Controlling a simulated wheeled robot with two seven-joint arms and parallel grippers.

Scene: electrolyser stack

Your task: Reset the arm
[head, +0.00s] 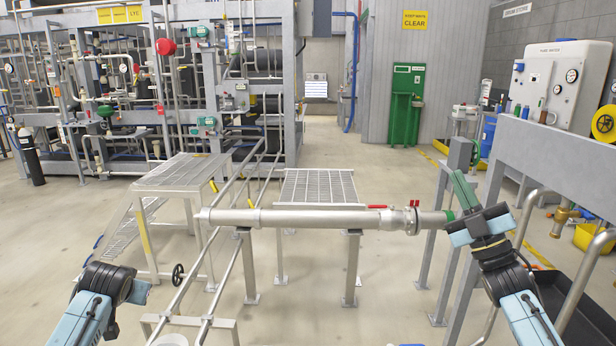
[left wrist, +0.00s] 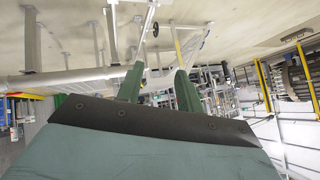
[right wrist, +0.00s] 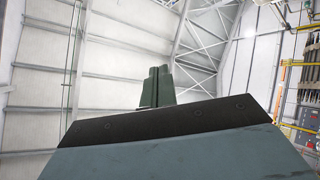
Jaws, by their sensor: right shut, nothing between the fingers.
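My right gripper (head: 459,178) is raised at the right of the head view, its green fingers pointing up and left. In the right wrist view its fingers (right wrist: 157,70) are pressed together with nothing between them. My left arm comes in at the lower left of the head view, where its fingers cannot be made out. In the left wrist view the left gripper (left wrist: 159,69) has its two green fingers apart and holds nothing visible.
A horizontal metal pipe (head: 310,218) with a red-handled valve (head: 378,207) lies across the middle; its right end appears close to my right gripper. A grey beam (head: 545,130) stands at the right. Mesh steps (head: 182,172) and a grating platform (head: 318,186) are beyond. Open floor (head: 390,180) lies behind.

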